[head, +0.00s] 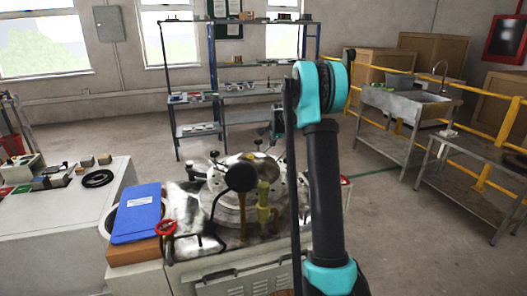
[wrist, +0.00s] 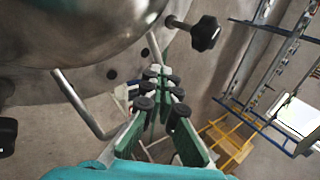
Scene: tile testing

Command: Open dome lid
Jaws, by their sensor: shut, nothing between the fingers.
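The dome lid (head: 238,172) is a round grey metal cover on top of the testing machine (head: 185,245) in the head view. Its curved metal fills the upper left of the wrist view (wrist: 70,28). A bent metal bar (wrist: 82,108) and a black knob (wrist: 206,33) stick out by the dome there. My gripper (wrist: 157,82) is shut and empty, its green fingers together, beside the dome and close to the bar. I cannot tell whether it touches the bar. In the head view the gripper is small and partly hidden by my arm.
A blue binder (head: 137,213) and a red handwheel (head: 165,228) are at the machine's left. A white bench (head: 60,220) stands further left. Metal shelves (head: 240,90) are behind, and a sink table (head: 405,105) and yellow railing (head: 480,135) are at right. Open floor lies between.

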